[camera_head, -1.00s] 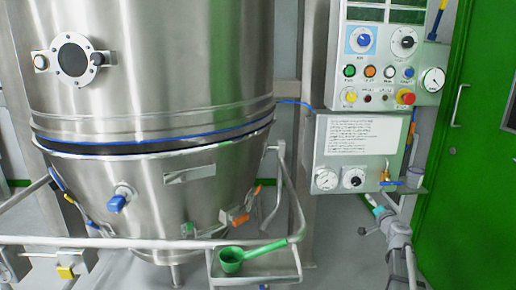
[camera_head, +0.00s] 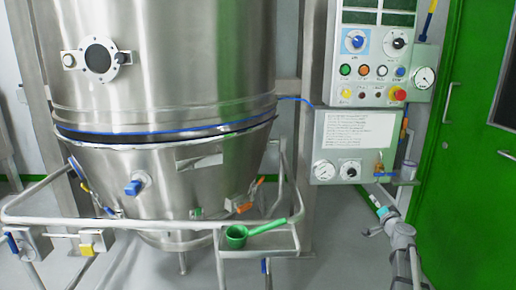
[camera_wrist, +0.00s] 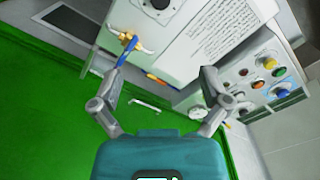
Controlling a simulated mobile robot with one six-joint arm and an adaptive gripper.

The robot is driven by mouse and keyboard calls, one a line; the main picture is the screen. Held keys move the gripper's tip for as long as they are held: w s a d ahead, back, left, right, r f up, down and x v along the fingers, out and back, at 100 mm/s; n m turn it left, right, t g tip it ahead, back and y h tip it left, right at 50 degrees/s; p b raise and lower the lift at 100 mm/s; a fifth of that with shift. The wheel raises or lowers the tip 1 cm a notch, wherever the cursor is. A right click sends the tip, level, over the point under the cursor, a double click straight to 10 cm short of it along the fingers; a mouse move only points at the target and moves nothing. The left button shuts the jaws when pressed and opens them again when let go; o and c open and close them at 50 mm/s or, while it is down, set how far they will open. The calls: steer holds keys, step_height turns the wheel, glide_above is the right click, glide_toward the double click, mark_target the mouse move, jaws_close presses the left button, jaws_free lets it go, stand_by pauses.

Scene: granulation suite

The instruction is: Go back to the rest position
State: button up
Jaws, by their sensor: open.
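My gripper (camera_wrist: 158,88) shows in the wrist view with its two grey fingers spread apart and nothing between them. Its teal body fills the bottom middle. Beyond the fingers is the control panel's white lower box (camera_wrist: 195,35), seen at a steep tilt. A brass valve with a blue handle (camera_wrist: 127,42) appears near the left finger in the picture; I cannot tell whether they touch. The same valve shows in the head view (camera_head: 379,169). A grey jointed arm at the lower right of the head view seems to be mine, with its end below the panel.
A large steel vessel (camera_head: 165,60) stands at the left, behind a tubular rail (camera_head: 110,223). A green scoop (camera_head: 238,236) lies on a small railed shelf (camera_head: 262,249). The control panel (camera_head: 375,60) hangs at the right. Beside it is a green door (camera_head: 462,190) with a handle.

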steer(key=s+a+f+n+g+y, duration=0.2)
steer(key=s+a+f+n+g, duration=0.15)
steer(key=a, duration=0.45)
steer(key=s+a+f+n+g+y, duration=0.2)
steer(key=s+a+f+g, duration=0.15)
steer(key=a, duration=0.35)
steer(key=s+a+f+n+g+y, duration=0.2)
steer(key=s+a+f+n, duration=0.15)
steer(key=a, duration=0.45)
steer(key=s+a+f+g+h, duration=0.25)
steer(key=s+f+g, duration=0.2)
steer(key=s, duration=0.55)
steer(key=s+a+f+g+h, duration=0.1)
steer(key=s+f+g+h, duration=0.3)
steer(key=s, duration=0.6)
step_height(320, 180, up, 38)
steer(key=p, duration=3.7)
steer(key=shift+w+n+p, duration=0.2)
steer(key=shift+n+p, duration=0.15)
steer(key=shift+n, duration=0.05)
steer(key=shift+a+g, duration=0.1)
steer(key=shift+g, duration=0.15)
